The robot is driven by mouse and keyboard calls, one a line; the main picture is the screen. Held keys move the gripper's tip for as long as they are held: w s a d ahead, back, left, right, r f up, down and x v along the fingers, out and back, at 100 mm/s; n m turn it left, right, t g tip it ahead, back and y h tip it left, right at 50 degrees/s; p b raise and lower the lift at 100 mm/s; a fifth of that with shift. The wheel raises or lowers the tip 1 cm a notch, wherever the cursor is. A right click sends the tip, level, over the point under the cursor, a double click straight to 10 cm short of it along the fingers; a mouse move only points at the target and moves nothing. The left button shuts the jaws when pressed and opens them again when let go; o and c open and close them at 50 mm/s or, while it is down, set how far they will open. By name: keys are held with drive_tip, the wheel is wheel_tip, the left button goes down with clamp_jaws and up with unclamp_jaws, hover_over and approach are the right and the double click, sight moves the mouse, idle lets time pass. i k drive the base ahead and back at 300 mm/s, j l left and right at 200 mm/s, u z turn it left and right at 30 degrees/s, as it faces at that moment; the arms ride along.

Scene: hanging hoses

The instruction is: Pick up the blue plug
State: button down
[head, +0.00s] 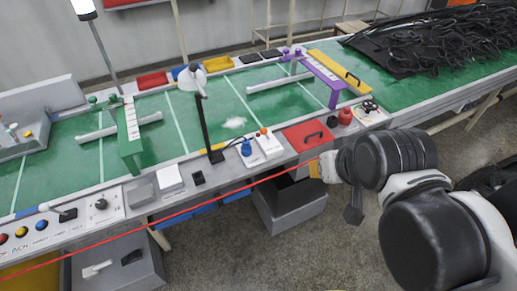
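A black lamp stand (207,130) rises to the left. A purple frame (322,75) stands behind. Black hoses (430,40) pile at back right.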

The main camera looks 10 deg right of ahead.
sight(247, 144)
drive_tip(key=i+l+u, duration=0.45)
drive_tip(key=u, duration=0.15)
drive_tip(key=i+l+u, duration=0.15)
drive_tip(key=l+u, duration=0.15)
drive_tip(key=i+l+u, duration=0.1)
drive_tip(key=l+u, duration=0.2)
drive_tip(key=l, duration=0.15)
drive_tip(key=i+l+u, duration=0.1)
drive_tip(key=l+u, duration=0.5)
drive_tip(key=l, duration=0.2)
